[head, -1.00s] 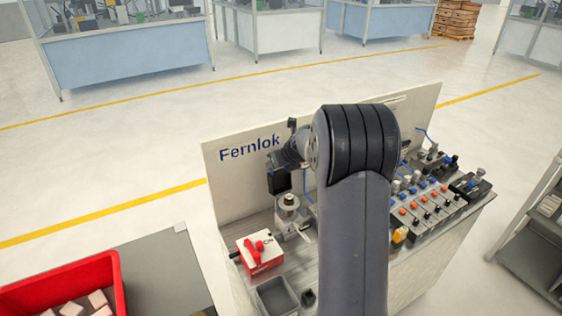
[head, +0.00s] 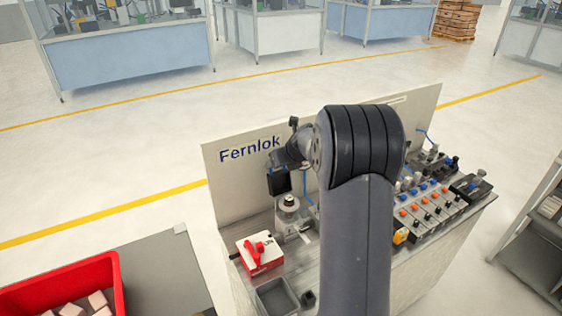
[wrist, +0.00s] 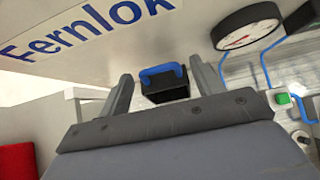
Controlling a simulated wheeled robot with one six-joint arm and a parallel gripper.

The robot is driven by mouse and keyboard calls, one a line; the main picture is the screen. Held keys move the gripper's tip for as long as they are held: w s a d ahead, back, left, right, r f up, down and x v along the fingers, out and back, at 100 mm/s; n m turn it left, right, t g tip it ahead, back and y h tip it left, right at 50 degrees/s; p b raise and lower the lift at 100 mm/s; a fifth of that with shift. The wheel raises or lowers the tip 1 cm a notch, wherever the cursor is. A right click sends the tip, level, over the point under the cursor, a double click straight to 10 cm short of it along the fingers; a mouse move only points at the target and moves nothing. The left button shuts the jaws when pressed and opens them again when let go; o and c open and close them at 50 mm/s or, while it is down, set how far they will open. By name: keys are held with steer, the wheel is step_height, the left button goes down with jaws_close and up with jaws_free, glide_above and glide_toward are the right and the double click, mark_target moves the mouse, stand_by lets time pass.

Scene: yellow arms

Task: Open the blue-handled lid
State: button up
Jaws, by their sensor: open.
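A blue handle (wrist: 162,72) on a small black block-like part (wrist: 166,90) shows in the wrist view, just beyond my gripper. I take this as the blue-handled lid; how it is hinged does not show. My gripper (wrist: 160,67) is open, with one grey finger on each side of the handle in the picture. No contact is visible, and I cannot tell how much depth lies between fingertips and handle. In the head view my arm covers much of the bench, and the handle cannot be made out clearly.
The upright Fernlok panel (head: 228,185) stands close behind the work area. A round gauge (wrist: 249,26) and blue tubes (wrist: 301,45) are at the right in the wrist view. A red-and-white box (head: 260,255), a grey tray (head: 276,297) and a valve row (head: 432,205) share the bench.

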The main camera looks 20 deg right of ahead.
steer(key=b+v, duration=0.1)
steer(key=v, duration=0.9)
steer(key=shift+r, duration=0.1)
steer(key=shift+c, duration=0.4)
